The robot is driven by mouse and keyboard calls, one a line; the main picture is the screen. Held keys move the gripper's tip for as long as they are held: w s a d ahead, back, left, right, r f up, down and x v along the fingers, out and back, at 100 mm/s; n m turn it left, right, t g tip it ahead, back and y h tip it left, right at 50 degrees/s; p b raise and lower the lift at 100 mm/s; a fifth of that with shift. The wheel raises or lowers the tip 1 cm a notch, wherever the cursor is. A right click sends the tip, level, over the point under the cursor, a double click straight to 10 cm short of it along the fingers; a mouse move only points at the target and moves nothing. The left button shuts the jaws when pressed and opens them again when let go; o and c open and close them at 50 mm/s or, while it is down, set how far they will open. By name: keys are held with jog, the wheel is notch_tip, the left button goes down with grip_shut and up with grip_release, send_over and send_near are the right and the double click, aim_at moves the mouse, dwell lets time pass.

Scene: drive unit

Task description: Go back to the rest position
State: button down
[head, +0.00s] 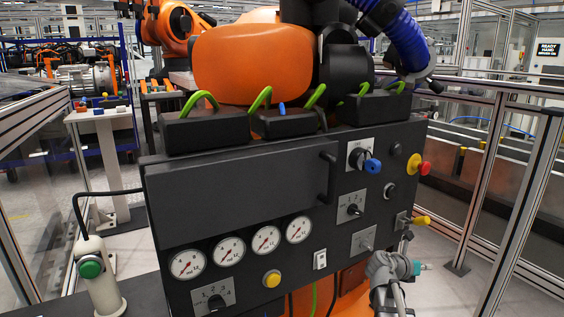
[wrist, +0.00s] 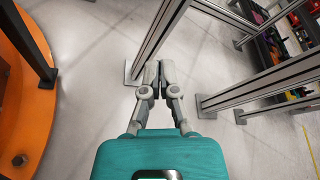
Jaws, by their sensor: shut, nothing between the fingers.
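My gripper (wrist: 160,75) is shut and empty in the wrist view, with its two grey fingers together over the pale floor. Nothing touches the fingertips there. In the head view, part of my arm (head: 385,268) shows at the lower right, in front of the lower right part of the drive unit (head: 240,183). The drive unit is a dark control box with gauges, knobs and a closed-looking front panel. The gripper's fingers are hard to make out in the head view.
Metal frame posts (wrist: 160,40) stand close by the fingers in the wrist view, with more posts (wrist: 255,85) to the right. An orange round base (wrist: 22,85) lies at the left. A grey-green handheld button (head: 90,267) stands left of the unit. A small white table (head: 100,113) stands behind.

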jog(key=s+a+r+m+g+y+p, duration=0.1)
jog(key=s+a+r+m+y+p, duration=0.3)
jog(key=a+r+m+p, duration=0.4)
jog(key=s+a+r+m+g+y+p, duration=0.2)
jog(key=s+a+r+m+y+p, duration=0.3)
jog(key=p, duration=1.6)
jog(key=s+a+r+m+g+y+p, duration=0.1)
jog(key=s+a+r+m+y+p, duration=0.3)
jog(key=a+r+m+p, duration=0.9)
notch_tip(320, 180, up, 6)
jog(key=s+m+p, duration=0.1)
jog(key=p, duration=0.1)
jog(key=shift+s+g+y+p, duration=0.2)
jog(key=shift+g+y+p, duration=0.1)
